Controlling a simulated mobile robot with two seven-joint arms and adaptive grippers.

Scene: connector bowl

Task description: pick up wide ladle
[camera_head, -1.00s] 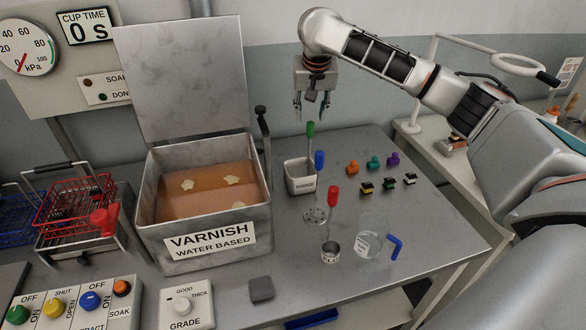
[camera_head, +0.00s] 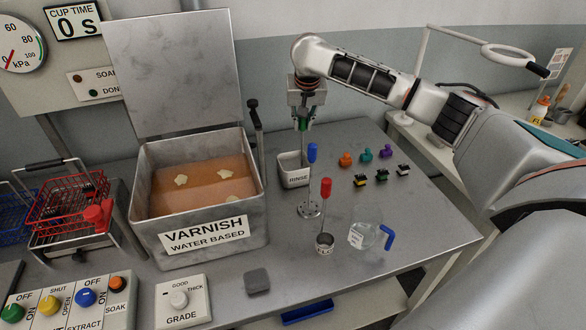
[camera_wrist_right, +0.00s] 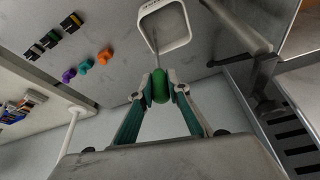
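I cannot tell from the labels which one is the wide ladle. My left gripper is out of view.
An open varnish tank (camera_head: 205,235) is on the left. A clear jug with a blue handle (camera_head: 388,236) stands front right. Several coloured connectors (camera_head: 365,154) lie right of the cup. A red basket (camera_head: 68,195) is far left.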

